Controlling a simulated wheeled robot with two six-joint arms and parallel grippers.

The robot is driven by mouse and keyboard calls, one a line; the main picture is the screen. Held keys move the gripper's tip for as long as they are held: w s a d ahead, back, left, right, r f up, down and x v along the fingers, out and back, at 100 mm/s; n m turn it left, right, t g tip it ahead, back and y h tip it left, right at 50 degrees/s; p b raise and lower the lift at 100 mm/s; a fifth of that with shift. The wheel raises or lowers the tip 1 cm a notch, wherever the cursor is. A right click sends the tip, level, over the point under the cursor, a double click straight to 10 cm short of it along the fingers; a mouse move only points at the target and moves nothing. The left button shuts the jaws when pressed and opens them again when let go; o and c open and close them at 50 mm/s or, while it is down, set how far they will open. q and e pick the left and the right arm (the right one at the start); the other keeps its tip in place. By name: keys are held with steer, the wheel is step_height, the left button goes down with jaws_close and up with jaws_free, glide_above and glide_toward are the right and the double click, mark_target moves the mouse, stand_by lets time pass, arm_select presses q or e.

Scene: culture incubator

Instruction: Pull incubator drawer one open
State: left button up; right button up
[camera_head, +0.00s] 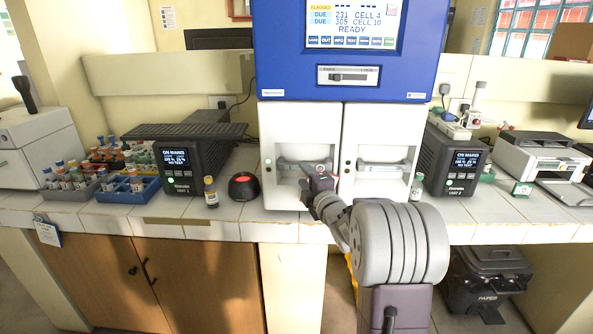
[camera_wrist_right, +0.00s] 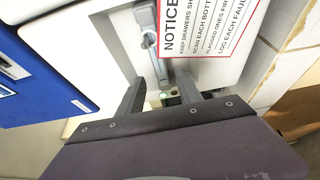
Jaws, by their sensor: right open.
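The incubator (camera_head: 345,18) has a blue upper body and two white drawer fronts side by side. The left drawer (camera_head: 283,126) and the right drawer (camera_head: 377,125) look closed, each with a grey bar handle in a recess. My right gripper (camera_head: 314,174) is in front of the left drawer, near the right end of its handle (camera_head: 290,163), partly covering it. In the right wrist view the gripper (camera_wrist_right: 161,82) is open with nothing between its fingers. A grey handle (camera_wrist_right: 146,28) lies just beyond the fingertips; contact cannot be told. My left gripper is not in view.
A black unit (camera_head: 181,164) and a brown bottle (camera_head: 211,192) stand left of the incubator, with a black-and-red round device (camera_head: 243,186) closer in. Another black unit (camera_head: 449,162) stands at right. A notice sheet (camera_wrist_right: 208,27) shows beside the handle.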

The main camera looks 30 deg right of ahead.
mark_target(298, 167)
steer(key=w, duration=0.4)
steer(key=w+d, duration=0.1)
steer(key=w, duration=0.1)
steer(key=shift+w, duration=0.25)
steer(key=shift+d+f, duration=0.1)
jaws_close()
stand_by(0.9)
